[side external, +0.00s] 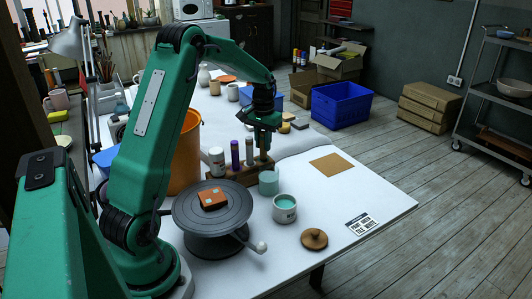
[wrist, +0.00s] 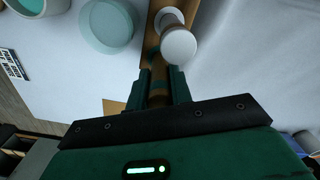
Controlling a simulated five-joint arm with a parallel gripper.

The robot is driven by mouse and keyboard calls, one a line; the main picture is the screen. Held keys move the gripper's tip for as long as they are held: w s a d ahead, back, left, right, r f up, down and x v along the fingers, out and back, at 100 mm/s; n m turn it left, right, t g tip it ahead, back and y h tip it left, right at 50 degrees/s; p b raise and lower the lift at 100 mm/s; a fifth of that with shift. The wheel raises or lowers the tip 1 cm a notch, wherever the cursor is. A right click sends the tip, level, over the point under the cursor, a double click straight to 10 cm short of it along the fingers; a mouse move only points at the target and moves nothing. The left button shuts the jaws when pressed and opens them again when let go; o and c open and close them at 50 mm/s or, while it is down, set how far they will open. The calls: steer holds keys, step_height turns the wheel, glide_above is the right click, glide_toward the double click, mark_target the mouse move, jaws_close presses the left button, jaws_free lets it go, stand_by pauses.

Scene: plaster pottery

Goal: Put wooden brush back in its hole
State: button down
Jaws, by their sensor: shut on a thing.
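My gripper (side external: 264,136) points down over the far right end of the wooden holder (side external: 228,177). It is shut on the wooden brush (side external: 263,154), whose brown shaft shows below the fingers. In the wrist view the brown brush (wrist: 158,82) sits between the two dark green fingers (wrist: 158,90). The brush looks about upright. Its lower end is hidden, so I cannot tell whether it is in a hole or above one. The holder also shows in the wrist view (wrist: 152,38), with a white round top (wrist: 178,46) close to the brush.
A white-capped bottle (side external: 216,162), a purple tool (side external: 235,154) and another upright tool (side external: 249,152) stand in the holder. A glaze jar (side external: 285,209), lid (side external: 314,239) and turntable (side external: 212,218) are nearer. Table right of the holder has a brown mat (side external: 332,164).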

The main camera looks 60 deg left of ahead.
steer(key=shift+f, duration=0.15)
steer(key=c, duration=1.2)
jaws_free()
steer(key=shift+o, duration=0.2)
step_height(320, 180, up, 8)
steer(key=shift+f, duration=0.15)
